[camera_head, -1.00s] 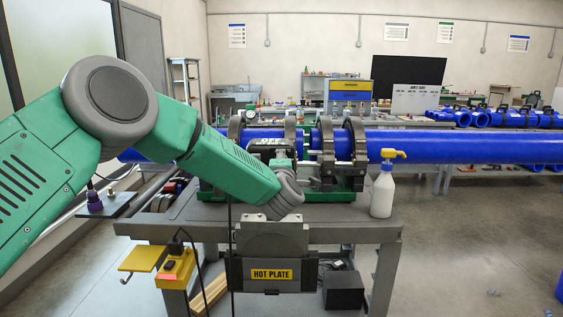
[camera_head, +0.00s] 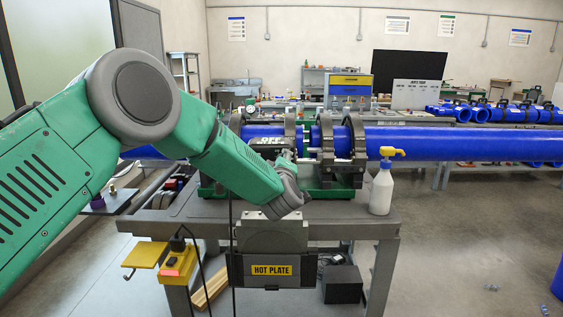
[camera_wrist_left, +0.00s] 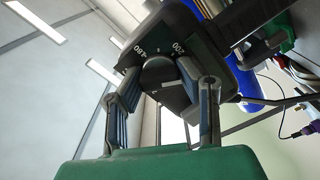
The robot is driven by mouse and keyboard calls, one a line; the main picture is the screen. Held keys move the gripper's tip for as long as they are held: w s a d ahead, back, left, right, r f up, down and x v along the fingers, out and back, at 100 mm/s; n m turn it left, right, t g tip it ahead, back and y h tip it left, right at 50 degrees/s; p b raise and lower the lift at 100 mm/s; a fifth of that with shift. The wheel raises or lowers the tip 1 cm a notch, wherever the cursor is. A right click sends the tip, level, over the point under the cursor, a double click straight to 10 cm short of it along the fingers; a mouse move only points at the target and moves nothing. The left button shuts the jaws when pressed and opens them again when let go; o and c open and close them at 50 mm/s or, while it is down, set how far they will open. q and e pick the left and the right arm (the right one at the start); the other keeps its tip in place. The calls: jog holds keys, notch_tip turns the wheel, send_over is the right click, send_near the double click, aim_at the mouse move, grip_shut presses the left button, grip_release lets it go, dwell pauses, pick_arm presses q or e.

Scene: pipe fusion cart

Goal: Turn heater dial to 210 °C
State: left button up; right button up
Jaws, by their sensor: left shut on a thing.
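The heater dial (camera_wrist_left: 160,74) is a dark round knob on a dark panel in the left wrist view, with white numbers printed around it. The exact dial setting cannot be read. In the head view my left forearm and wrist hide the dial, and the fingers are mostly hidden near the dark machine box (camera_head: 266,142). My right gripper is not in view.
A heater labelled HOT PLATE (camera_head: 272,271) hangs at the cart's front. Black clamps (camera_head: 355,150) hold a long blue pipe (camera_head: 440,143) across the cart. A white spray bottle (camera_head: 381,190) stands on the right of the cart top (camera_head: 335,221). A yellow box (camera_head: 176,265) hangs at left.

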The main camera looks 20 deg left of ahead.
pick_arm(q)
jog(key=shift+s+d+f, duration=0.1)
jog(key=shift+f, duration=0.25)
jog(key=o, duration=1.1)
jog(key=shift+o, duration=0.3)
jog(key=shift+w, duration=0.2)
jog(key=shift+s+r, duration=0.1)
jog(key=shift+r, duration=0.05)
jog(key=shift+s+d, duration=0.1)
jog(key=shift+s, duration=0.15)
jog(key=v, duration=1.1)
jog(key=shift+s+d, duration=0.1)
